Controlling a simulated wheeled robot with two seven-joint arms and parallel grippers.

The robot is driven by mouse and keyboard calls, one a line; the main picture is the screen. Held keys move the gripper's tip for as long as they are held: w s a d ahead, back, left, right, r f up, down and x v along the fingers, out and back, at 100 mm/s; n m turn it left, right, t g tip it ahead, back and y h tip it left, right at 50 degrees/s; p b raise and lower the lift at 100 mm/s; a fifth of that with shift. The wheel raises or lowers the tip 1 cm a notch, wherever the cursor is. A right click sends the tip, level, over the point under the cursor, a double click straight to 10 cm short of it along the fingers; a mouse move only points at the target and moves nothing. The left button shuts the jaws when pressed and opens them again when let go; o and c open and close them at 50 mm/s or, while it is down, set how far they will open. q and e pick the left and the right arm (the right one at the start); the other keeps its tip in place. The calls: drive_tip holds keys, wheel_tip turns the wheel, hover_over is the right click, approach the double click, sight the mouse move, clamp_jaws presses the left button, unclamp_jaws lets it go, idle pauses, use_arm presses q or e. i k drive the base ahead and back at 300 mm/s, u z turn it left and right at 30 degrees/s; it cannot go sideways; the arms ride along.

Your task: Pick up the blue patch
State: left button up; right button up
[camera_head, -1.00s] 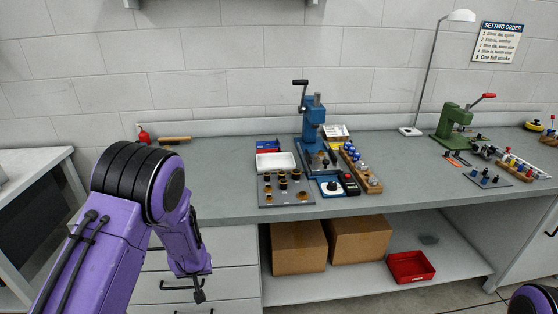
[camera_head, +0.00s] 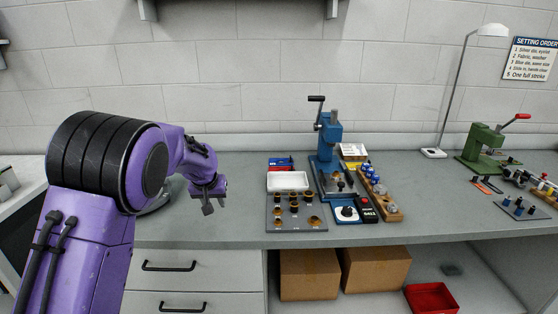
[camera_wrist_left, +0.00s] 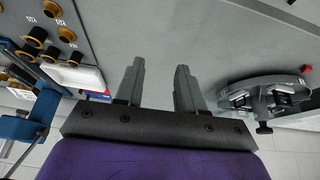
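A small flat blue piece (camera_head: 280,161) lies beside red on the bench, just behind a white tray (camera_head: 288,181). It looks like the blue patch, but it is too small to be sure. Blue and red also show at the tray's edge in the left wrist view (camera_wrist_left: 97,96). My left gripper (camera_head: 209,207) is above the bench's front left part, left of the tray and apart from it. Its two fingers are spread with nothing between them in the left wrist view (camera_wrist_left: 160,82). My right gripper is out of view.
A dark plate with brass dies (camera_head: 295,222) stands before the tray. A blue hand press (camera_head: 328,140) and a wooden die rack (camera_head: 381,200) stand right of it. A grey metal device (camera_wrist_left: 270,96) shows in the wrist view. Bench between gripper and plate is clear.

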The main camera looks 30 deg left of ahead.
sight(272, 162)
drive_tip(key=z, duration=0.05)
drive_tip(key=i, duration=1.8)
